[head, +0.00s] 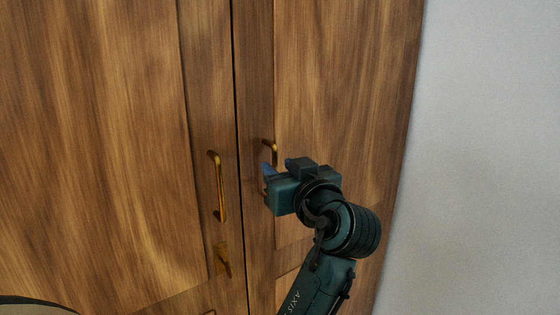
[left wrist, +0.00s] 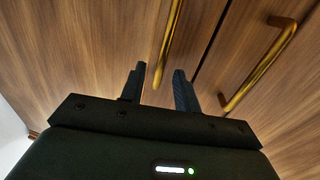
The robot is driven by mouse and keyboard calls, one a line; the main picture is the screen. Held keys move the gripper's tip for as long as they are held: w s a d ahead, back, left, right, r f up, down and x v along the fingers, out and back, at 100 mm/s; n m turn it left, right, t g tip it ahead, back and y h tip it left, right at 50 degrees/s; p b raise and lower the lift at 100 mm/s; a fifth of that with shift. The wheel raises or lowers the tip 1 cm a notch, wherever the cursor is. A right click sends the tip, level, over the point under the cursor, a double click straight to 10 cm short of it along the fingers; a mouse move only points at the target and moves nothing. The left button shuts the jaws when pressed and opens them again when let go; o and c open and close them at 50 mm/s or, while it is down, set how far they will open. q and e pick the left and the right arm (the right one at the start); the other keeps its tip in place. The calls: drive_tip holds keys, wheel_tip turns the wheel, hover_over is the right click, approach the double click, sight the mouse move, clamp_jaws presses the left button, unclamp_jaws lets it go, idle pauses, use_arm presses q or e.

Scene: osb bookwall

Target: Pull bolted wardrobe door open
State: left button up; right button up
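The wooden wardrobe has two tall doors, left (head: 90,150) and right (head: 340,90), which look shut against each other. The left door has a brass handle (head: 219,188) and, below it, a small brass bolt or latch (head: 223,262). The right door's brass handle (head: 269,146) is partly hidden behind my left gripper (head: 267,178). In the left wrist view, my left gripper (left wrist: 158,87) has its two dark fingers apart, with one end of the right door's handle (left wrist: 170,42) appearing between them. Contact cannot be told. My right gripper is out of view.
A plain pale wall (head: 490,150) stands to the right of the wardrobe. The left door's handle also shows at the right of the left wrist view (left wrist: 262,66), beside the gripper.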

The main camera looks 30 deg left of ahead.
use_arm(q)
drive_tip(key=shift+w+a, duration=0.25)
drive_tip(key=shift+a, duration=0.15)
clamp_jaws()
idle(0.4)
